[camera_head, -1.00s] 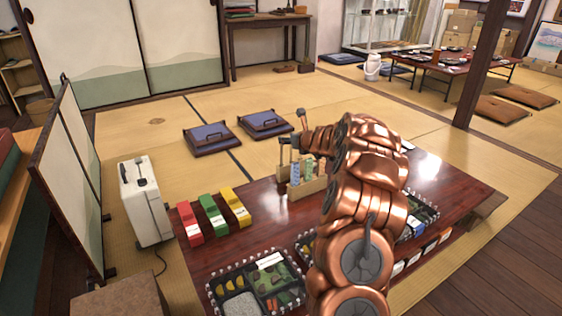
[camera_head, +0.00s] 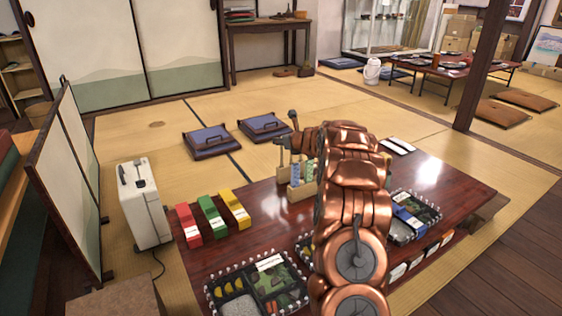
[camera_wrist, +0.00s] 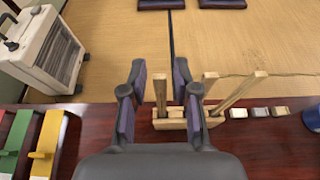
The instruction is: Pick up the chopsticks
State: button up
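My gripper (camera_wrist: 159,85) is open in the wrist view, its two dark fingers well apart. A light wooden chopstick (camera_wrist: 160,92) stands upright in the space between the fingers, with a visible gap on its left. More wooden sticks (camera_wrist: 240,91) lean to the right, one partly behind the right finger. They rise from a wooden holder (camera_wrist: 212,122), partly hidden by that finger.
Red, green and yellow boxes (camera_head: 210,216) lie left of the holder on the table (camera_head: 245,250). Bento trays (camera_head: 257,285) fill the near side. A white heater (camera_head: 144,203) stands left of the table. Two blue cushions (camera_head: 211,141) lie on the tatami beyond.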

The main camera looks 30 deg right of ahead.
grip_shut()
notch_tip(320, 180, up, 10)
jog(key=p, duration=0.7)
jog(key=shift+r, duration=0.15)
notch_tip(320, 180, up, 8)
jog(key=p, duration=0.9)
dwell(0.6)
jog(key=shift+r, duration=0.1)
